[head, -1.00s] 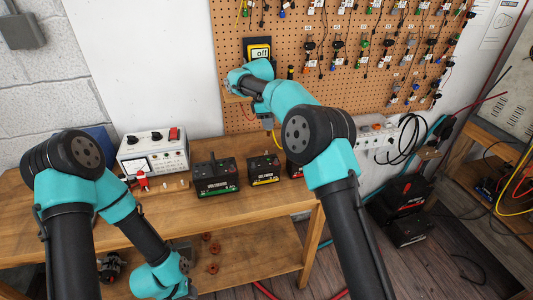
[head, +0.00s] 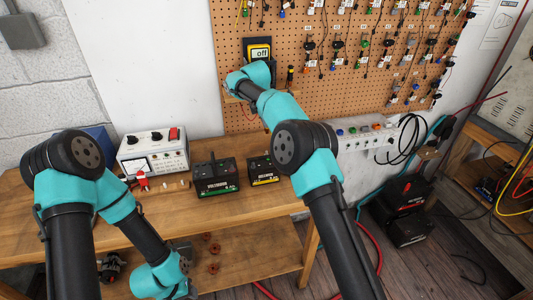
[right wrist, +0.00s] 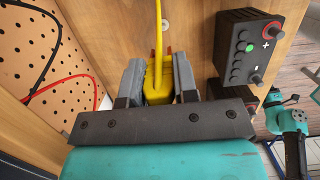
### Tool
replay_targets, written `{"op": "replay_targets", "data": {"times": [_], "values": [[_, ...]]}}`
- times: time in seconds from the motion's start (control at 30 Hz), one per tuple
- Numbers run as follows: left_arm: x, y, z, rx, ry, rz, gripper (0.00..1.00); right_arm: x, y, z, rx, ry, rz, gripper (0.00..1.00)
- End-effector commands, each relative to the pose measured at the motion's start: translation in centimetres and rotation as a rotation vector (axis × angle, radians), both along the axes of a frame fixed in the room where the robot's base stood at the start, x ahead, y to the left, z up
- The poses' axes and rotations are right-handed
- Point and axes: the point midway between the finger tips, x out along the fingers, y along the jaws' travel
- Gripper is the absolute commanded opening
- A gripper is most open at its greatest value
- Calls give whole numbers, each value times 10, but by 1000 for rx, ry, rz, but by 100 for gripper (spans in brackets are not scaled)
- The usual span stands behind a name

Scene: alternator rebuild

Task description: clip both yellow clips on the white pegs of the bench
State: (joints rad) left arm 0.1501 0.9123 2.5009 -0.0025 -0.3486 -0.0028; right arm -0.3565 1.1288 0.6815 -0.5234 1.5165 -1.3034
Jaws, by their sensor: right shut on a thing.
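My right gripper (right wrist: 158,64) is shut on a yellow clip (right wrist: 158,84) with a yellow cable running away from it, in the right wrist view. The clip is over or near a wooden surface; I cannot tell the gap. In the head view the right gripper is hidden behind my own right wrist, near the pegboard. Two small pale pegs (head: 184,183) stand on the bench (head: 160,211), left of the black batteries. The second yellow clip cannot be made out. My left arm hangs low at the bench's front, and its gripper is not visible.
On the bench are a white meter (head: 153,150), a green-striped battery (head: 215,181) and a yellow-striped one (head: 263,171). The pegboard (head: 290,75) rises behind.

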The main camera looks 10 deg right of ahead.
Motion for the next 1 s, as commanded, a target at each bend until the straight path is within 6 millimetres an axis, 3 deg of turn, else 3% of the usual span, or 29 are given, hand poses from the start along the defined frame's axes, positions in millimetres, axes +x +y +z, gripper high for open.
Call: {"op": "replay_targets", "data": {"times": [0.5, 0.7, 1.0], "values": [[0, 0, 0, 0, 0, 0, 43, 0, 0, -71, 0, 2, -1, 16], [0, 0, 0, 0, 0, 0, 43, 0, 0, -82, 1, 0, -2, 16], [0, 0, 0, 0, 0, 0, 43, 0, 0, -82, 1, 0, -2, 16]]}}
